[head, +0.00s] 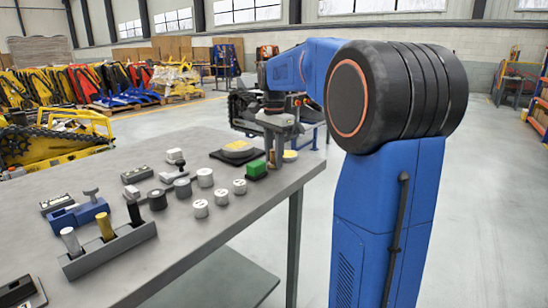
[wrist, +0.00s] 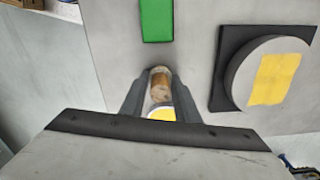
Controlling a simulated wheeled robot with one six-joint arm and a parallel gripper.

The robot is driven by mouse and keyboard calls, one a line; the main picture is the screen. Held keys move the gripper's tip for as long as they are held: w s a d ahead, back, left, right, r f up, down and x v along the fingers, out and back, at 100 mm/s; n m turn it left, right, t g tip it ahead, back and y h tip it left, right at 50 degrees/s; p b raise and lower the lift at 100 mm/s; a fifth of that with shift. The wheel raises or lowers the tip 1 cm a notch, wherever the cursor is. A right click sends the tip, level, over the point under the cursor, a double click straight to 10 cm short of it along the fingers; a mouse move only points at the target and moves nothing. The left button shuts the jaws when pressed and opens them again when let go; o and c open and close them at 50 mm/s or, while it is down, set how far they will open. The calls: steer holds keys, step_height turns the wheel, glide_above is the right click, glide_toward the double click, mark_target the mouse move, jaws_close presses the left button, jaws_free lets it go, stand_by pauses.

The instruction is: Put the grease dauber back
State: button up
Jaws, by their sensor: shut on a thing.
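My gripper (wrist: 160,95) is shut on a brownish, upright-looking cylindrical piece (wrist: 161,80), seen between the fingers in the wrist view. I take it for the grease dauber, but its lower part is hidden. In the head view my gripper (head: 279,140) is over the far right end of the grey table (head: 150,262), near the green block (head: 257,169). A grey slotted rack (head: 112,250) stands at the table's front left. It holds a pale cylinder (head: 71,241), a yellow-brown cylinder (head: 105,226) and a dark piece (head: 134,212).
A yellow-topped disc on a black pad (wrist: 268,72) lies right of my gripper in the wrist view. A yellow patch (wrist: 161,114) shows at the fingers. The front right surface is clear.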

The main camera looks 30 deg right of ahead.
steer(key=shift+f, duration=0.1)
steer(key=o, duration=1)
step_height(320, 180, up, 12)
steer(key=shift+r, duration=0.15)
steer(key=shift+s, duration=0.15)
